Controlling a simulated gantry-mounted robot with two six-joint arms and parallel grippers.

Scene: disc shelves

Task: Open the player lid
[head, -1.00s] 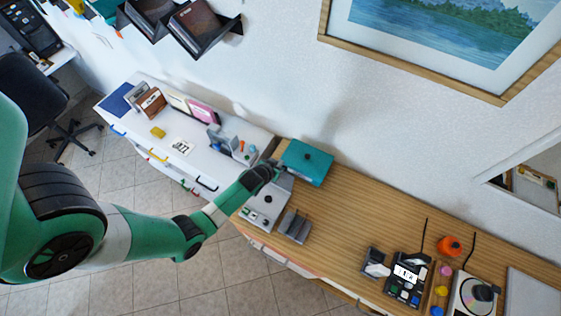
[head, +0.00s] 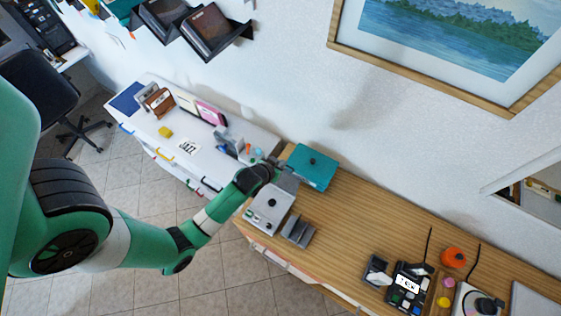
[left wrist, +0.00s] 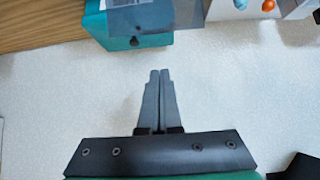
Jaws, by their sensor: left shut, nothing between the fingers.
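A teal box-like piece (head: 312,168) with a dark knob lies at the back left of the wooden top. A light grey device (head: 268,210) with a dark round knob sits in front of it; I cannot tell which part is the player's lid. My left gripper (head: 288,182) is beside the teal piece, above the back of the grey device, its fingers hard to make out there. In the left wrist view the fingers (left wrist: 160,75) are shut and empty before the white wall, apart in the picture from the teal piece (left wrist: 152,40). My right gripper is not in view.
Dark grey upright slabs (head: 298,230) stand right of the grey device. A white cabinet (head: 210,160) with books and a label adjoins at the left. A black keypad unit (head: 408,285) and an orange round item (head: 453,257) are at the right. The middle wood is clear.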

